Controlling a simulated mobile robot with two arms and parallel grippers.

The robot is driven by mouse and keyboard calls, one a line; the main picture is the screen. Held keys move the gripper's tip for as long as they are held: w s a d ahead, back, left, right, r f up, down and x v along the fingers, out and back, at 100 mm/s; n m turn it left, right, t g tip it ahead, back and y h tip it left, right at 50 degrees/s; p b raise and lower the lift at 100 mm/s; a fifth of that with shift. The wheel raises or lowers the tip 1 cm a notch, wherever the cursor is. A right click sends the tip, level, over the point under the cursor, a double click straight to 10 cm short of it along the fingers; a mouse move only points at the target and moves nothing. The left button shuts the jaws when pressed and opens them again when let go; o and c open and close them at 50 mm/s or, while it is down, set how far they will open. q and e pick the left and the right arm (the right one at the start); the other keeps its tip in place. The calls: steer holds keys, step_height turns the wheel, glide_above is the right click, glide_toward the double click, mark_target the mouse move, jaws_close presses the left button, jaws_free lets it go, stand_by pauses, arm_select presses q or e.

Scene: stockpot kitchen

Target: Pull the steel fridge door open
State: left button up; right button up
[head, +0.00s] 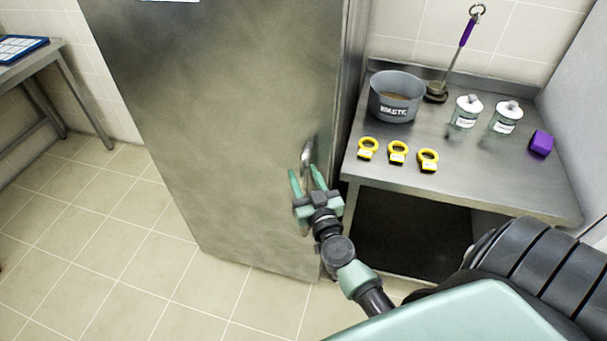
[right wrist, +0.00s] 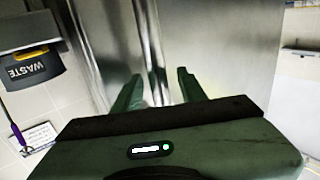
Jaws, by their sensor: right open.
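The tall steel fridge door (head: 215,120) appears closed and fills the middle left of the head view. Its upright bar handle (head: 308,152) is near the door's right edge. My right gripper (head: 305,172) is open, with one finger on each side of the handle's line. In the right wrist view, the door (right wrist: 220,50) lies ahead and the handle (right wrist: 152,50) runs between the two open fingers (right wrist: 158,86). I cannot tell whether either finger touches the handle. The handle's lower part is partly hidden by the gripper. My left gripper is not in view.
A steel counter (head: 490,185) stands right of the fridge. It holds a grey waste pot (head: 396,97), several yellow rings, two lidded jars and a purple block (head: 541,143). The tiled floor (head: 100,240) left and in front of the fridge is clear. A table (head: 30,60) stands far left.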

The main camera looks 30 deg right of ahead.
steer(key=shift+w+d, duration=0.1)
jaws_close()
stand_by(1.4)
